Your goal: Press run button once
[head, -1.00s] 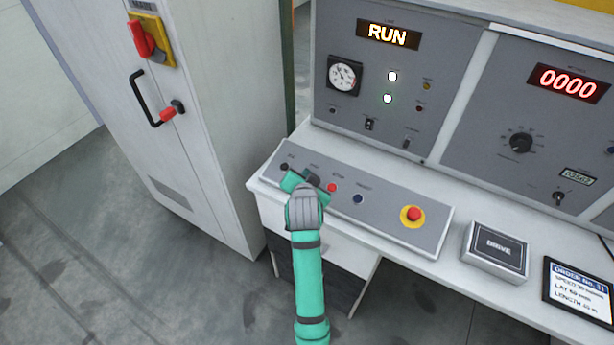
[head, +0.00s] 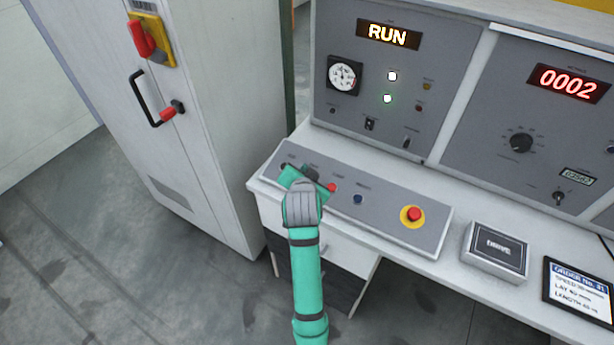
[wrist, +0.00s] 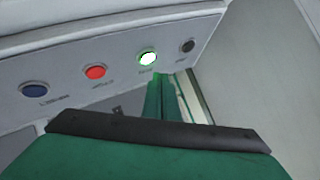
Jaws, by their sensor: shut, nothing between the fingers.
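The lit white-green button (wrist: 147,58), which I take as the run button, glows in the wrist view; its label is too blurred to read. It sits between a black button (wrist: 187,46) and a red button (wrist: 95,71). My gripper (wrist: 160,78) is shut and empty, its tips just below the lit button in the picture; I cannot tell if they touch anything. In the head view my gripper (head: 308,182) is over the left part of the sloped button panel (head: 385,222) and hides the lit button. The upper display (head: 388,34) reads RUN and the red counter (head: 568,82) reads 0002.
A blue button (head: 358,199) and a red emergency stop on a yellow base (head: 413,215) lie to the right on the panel. A DRIVE box (head: 497,247) and an order tablet (head: 580,290) lie on the desk. A tall cabinet (head: 215,130) stands close on the left.

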